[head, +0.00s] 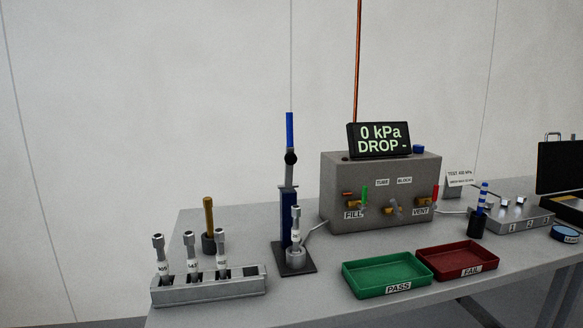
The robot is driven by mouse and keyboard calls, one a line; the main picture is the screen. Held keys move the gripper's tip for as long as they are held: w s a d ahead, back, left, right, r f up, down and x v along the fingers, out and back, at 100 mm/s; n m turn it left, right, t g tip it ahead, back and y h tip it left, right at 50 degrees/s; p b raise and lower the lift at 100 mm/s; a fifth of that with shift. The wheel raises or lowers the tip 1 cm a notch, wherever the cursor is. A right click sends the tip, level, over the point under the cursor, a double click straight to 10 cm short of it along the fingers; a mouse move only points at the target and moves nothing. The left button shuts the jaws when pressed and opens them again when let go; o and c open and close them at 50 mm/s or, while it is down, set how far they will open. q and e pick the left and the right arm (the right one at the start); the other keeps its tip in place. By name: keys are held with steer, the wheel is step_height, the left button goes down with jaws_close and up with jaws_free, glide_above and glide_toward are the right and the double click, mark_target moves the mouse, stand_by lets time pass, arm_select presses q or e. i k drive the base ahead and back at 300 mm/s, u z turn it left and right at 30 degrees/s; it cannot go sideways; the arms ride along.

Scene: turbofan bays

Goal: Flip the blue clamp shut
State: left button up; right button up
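The blue clamp (288,205) stands on a dark base plate near the middle of the table in the head view. Its blue-gripped lever (290,130) points straight up above a dark round pivot. A metal fitting (296,228) with a label stands upright in a round seat on the base, just in front of the clamp post. Neither of my grippers shows in this view.
A grey test block (380,190) with a display reading "0 kPa DROP -" stands behind right. A rack (210,288) with several fittings is front left. A green PASS tray (388,290) and red FAIL tray (477,272) lie front right. A brass-coloured rod (208,217) stands behind the rack.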

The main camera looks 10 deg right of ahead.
mark_target(290, 158)
steer(key=k, duration=0.6)
steer(key=u, duration=1.4)
steer(key=i, duration=4.75)
steer(key=z, duration=4.3)
steer(key=i, duration=1.05)
steer(key=u, duration=1.1)
